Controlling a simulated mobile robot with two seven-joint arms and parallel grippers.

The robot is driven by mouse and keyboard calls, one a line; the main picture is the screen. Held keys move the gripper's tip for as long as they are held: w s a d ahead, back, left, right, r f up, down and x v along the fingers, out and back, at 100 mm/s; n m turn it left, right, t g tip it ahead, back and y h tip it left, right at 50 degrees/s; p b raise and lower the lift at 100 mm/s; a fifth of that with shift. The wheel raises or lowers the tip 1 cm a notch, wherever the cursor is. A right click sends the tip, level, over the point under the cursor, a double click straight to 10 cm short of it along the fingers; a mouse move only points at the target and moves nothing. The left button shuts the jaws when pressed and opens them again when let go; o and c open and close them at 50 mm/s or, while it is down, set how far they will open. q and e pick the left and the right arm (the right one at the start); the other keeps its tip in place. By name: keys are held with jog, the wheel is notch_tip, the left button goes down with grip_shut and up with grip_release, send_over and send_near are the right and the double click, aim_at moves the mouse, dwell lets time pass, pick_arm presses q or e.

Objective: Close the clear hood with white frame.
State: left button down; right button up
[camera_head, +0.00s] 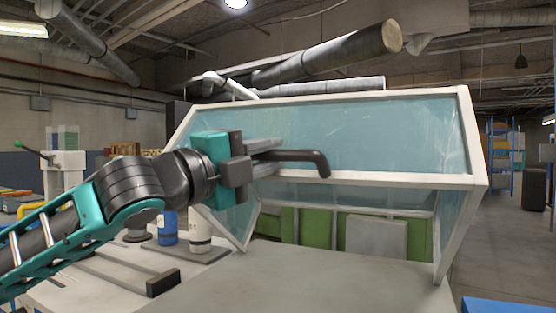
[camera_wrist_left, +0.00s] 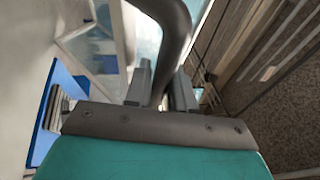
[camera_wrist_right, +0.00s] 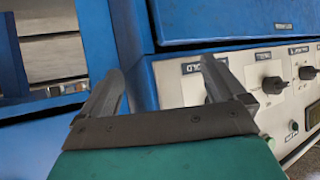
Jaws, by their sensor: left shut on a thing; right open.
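The clear hood with white frame (camera_head: 360,181) stands on the bench in the head view, its tinted panels tilted up and its front lower opening uncovered. A dark curved handle (camera_head: 318,160) sticks out at its front bar. My left gripper (camera_head: 275,158) is at the handle, and in the left wrist view the left gripper (camera_wrist_left: 160,88) is shut on the dark handle bar (camera_wrist_left: 174,45). My right gripper (camera_wrist_right: 158,85) shows only in the right wrist view, open and empty, in front of a blue and white cabinet with knobs.
Under the hood are green panels (camera_head: 315,228) and a grey plate (camera_head: 376,238). A blue can (camera_head: 167,228) and a white bottle (camera_head: 200,232) stand on the bench left of the hood. The control cabinet (camera_wrist_right: 270,80) is close to my right gripper.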

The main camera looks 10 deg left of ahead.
pick_arm(q)
jog(key=s+a+f+b, duration=0.1)
jog(key=s+f+b, duration=0.3)
jog(key=f, duration=0.3)
jog(key=shift+s+f, duration=0.2)
jog(key=shift+s, duration=0.4)
pick_arm(e)
jog(key=f, duration=0.1)
jog(key=a+f, duration=0.1)
jog(key=shift+w+a+f, duration=0.2)
jog(key=shift+f, duration=0.1)
pick_arm(q)
jog(key=c, duration=1.1)
grip_release()
jog(key=shift+o, duration=0.2)
jog(key=shift+r, duration=0.1)
pick_arm(e)
jog(key=shift+w+d+y, duration=0.1)
jog(key=shift+d+y, duration=0.05)
jog(key=shift+y, duration=0.15)
